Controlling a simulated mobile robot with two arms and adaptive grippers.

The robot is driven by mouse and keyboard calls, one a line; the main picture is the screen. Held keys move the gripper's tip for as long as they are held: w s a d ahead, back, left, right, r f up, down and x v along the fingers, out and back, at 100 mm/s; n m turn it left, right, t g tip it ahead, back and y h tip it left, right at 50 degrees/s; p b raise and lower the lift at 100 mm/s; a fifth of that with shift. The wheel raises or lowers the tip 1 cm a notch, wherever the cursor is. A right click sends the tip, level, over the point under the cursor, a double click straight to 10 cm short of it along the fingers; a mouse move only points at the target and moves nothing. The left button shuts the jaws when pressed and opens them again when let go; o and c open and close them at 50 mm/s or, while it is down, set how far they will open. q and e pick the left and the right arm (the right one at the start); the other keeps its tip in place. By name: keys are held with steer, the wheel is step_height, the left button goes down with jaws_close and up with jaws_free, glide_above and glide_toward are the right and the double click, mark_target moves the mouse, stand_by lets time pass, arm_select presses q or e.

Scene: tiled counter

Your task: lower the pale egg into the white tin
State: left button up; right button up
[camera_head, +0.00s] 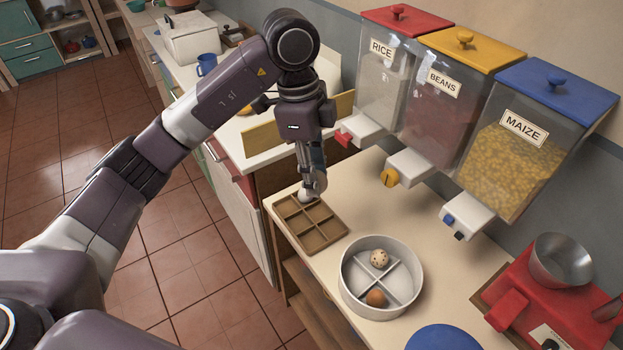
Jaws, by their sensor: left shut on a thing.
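My left gripper (312,192) is shut on the pale egg (305,196) at the far end of the brown compartment tray (308,222). The fingers hide part of the egg, and I cannot tell whether it touches the tray. The tray's other compartments look empty. The round white tin (398,312) stands on the counter to the right of the tray and nearer to me. A cross-shaped divider splits it. A speckled egg (379,258) lies in its back compartment and a brown egg (376,298) in its front one. Its left and right compartments look empty. My right gripper is not in view.
Rice (385,80), beans (443,95) and maize (515,150) dispensers hang on the wall, their spouts over the counter's back. A red scale (545,295) with a metal bowl stands at right, a blue round thing (446,338) at the front. Counter between tray and tin is clear.

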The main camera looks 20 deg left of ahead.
arm_select(q)
steer(key=s+d+f+b, duration=0.4)
steer(key=s+d+f, duration=0.2)
steer(key=d+f, duration=0.3)
steer(key=shift+d, duration=1.05)
steer(key=shift+s, duration=0.1)
steer(key=shift+f+b, duration=0.1)
steer(key=shift+b, duration=0.2)
steer(key=shift+f+b, duration=2.15)
steer(key=shift+f, duration=0.9)
steer(key=shift+f+b, duration=0.65)
steer(key=shift+f, duration=0.25)
steer(key=shift+f+b, duration=0.45)
steer(key=shift+f, duration=0.15)
steer(key=shift+f+b, duration=0.75)
steer(key=shift+f, duration=0.3)
